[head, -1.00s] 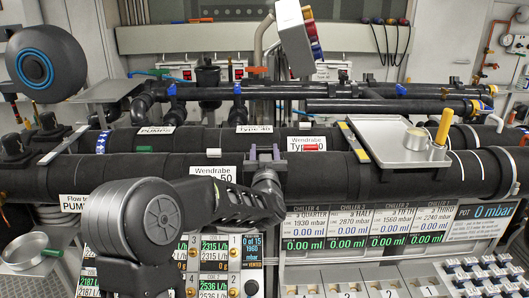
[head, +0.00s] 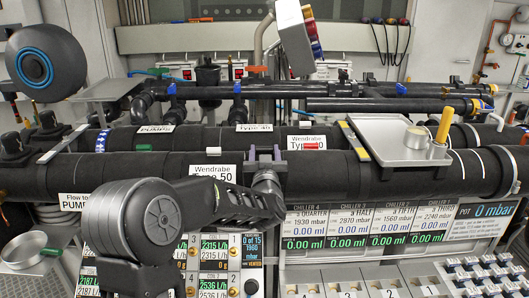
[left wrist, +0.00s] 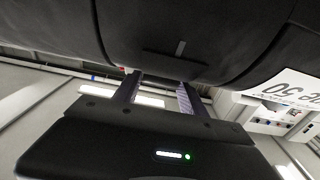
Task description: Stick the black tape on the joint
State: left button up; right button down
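My left gripper (head: 265,154) has its two purple-grey fingers up against the front of the thick black pipe (head: 370,178), right of the white Wendrabe label (head: 212,170). The fingers stand apart with a gap between them. In the left wrist view the gripper (left wrist: 158,88) shows its fingers apart below the pipe (left wrist: 245,35). A dark flat strip (left wrist: 160,60) with a small grey mark lies along the pipe just beyond the fingertips. It may be the black tape, but black on black makes it hard to tell. The right gripper is out of view.
A metal tray (head: 385,140) with a silver cylinder (head: 416,138) sits on the pipes to the right, beside a yellow-handled tool (head: 445,125). Display panels (head: 365,225) stand below the pipe. A grey pan (head: 25,249) is at lower left.

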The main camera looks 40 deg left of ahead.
pick_arm(q)
jog(key=o, duration=0.4)
jog(key=b+v, duration=0.1)
jog(key=v, duration=0.6)
jog(key=shift+s+d, duration=0.25)
jog(key=shift+s, duration=0.05)
dwell(0.3)
